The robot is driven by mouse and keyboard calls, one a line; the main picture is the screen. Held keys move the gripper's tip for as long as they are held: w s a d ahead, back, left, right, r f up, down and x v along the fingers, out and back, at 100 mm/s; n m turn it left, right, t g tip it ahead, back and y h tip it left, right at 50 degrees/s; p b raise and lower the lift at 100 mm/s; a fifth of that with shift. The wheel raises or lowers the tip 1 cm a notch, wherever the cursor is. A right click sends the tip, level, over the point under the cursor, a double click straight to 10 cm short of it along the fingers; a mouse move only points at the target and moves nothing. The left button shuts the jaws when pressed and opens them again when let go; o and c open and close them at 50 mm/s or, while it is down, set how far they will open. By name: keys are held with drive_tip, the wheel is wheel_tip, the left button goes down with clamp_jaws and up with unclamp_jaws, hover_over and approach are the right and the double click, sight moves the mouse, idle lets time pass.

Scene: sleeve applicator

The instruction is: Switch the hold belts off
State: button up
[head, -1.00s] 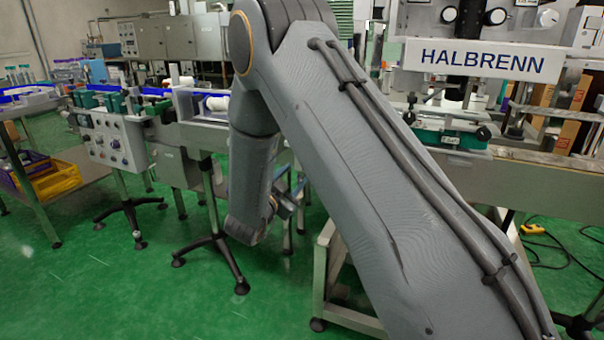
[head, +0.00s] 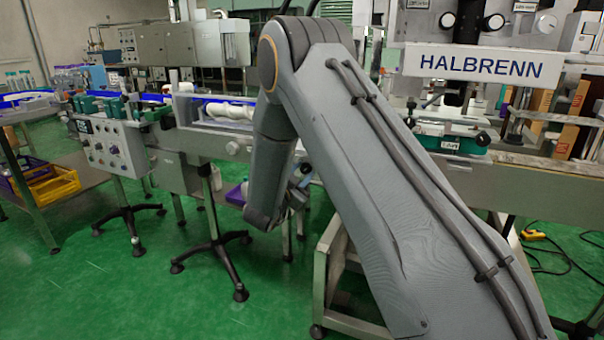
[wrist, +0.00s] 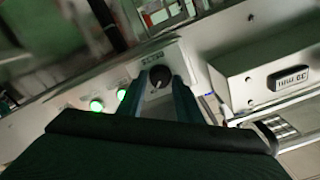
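A dark rotary knob (wrist: 162,79) sits on a pale panel (wrist: 140,62) in the wrist view. The small label above it (wrist: 154,58) is too blurred to read surely, so I cannot confirm it is the hold belts switch. My gripper (wrist: 164,84) is open, its two bluish fingers pointing at the knob, one to each side. I cannot tell whether they touch it. Two lit green buttons (wrist: 96,105) (wrist: 121,94) are left of the knob. In the head view my gripper (head: 303,182) hangs low beside my forearm, mostly hidden, and the knob is not visible.
A metal box with a dark label plate (wrist: 290,78) juts out right of the knob. The head view shows a control panel (head: 112,150) on a stand, white bottles (head: 230,110) on a conveyor, and the HALBRENN machine (head: 483,64). Green floor (head: 120,290) is open at left.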

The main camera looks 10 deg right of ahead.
drive_tip(key=c, duration=0.7)
drive_tip(key=shift+o, duration=0.2)
drive_tip(key=shift+n, duration=0.3)
drive_tip(key=n+p, duration=0.2)
drive_tip(key=shift+r+n, duration=0.15)
drive_tip(key=shift+n, duration=0.15)
drive_tip(key=n+p, duration=0.2)
drive_tip(key=n, duration=0.2)
drive_tip(key=shift+w+a+n, duration=0.1)
drive_tip(key=shift+n, duration=0.2)
drive_tip(key=n+p, duration=0.2)
drive_tip(key=n, duration=0.3)
drive_tip(key=shift+p, duration=0.3)
drive_tip(key=shift+w+a+n+p, duration=0.1)
drive_tip(key=shift+n+p, duration=0.55)
drive_tip(key=shift+n, duration=1.85)
